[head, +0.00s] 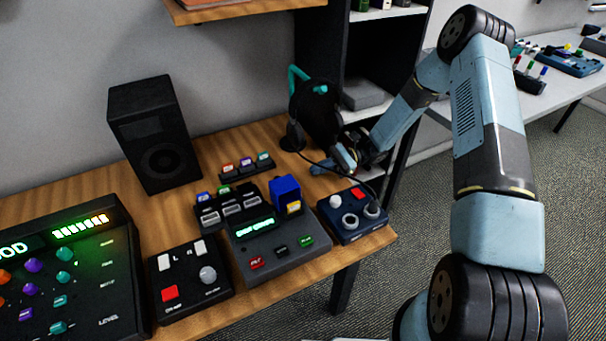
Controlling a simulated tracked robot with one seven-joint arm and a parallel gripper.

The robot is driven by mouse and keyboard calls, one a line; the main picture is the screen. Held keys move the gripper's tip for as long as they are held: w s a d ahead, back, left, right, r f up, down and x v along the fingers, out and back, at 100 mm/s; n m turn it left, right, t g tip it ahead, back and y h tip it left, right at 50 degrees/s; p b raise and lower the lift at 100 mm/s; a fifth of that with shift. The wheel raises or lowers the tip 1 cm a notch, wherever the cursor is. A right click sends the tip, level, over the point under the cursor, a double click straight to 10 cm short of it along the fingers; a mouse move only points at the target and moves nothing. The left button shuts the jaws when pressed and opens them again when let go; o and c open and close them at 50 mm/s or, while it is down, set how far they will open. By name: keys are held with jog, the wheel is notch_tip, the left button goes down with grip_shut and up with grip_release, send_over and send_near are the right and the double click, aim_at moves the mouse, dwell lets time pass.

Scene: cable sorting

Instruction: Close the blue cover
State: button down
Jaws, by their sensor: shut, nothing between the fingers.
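The blue cover (285,189) stands raised at the back right of a dark grey device (272,250) with a green lit display. A small yellow part (293,207) shows uncovered just in front of and below the cover. The cover's hinge is too small to make out. My gripper (346,159) is above the far right part of the wooden table, to the right of and behind the cover, apart from it. It looks shut, with nothing held; its fingertips are small and partly hidden in this view.
A dark blue box with knobs (352,216) stands right of the device. Small switch blocks (226,206) stand to its left, and a row of coloured connectors (247,166) behind. A headphone stand with a black cable (312,110) is close to my gripper. A black speaker (153,135) stands at the back left.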

aim_at(291, 178)
jog(key=x, duration=0.9)
jog(key=shift+s+a, duration=0.1)
jog(key=shift+a, duration=0.1)
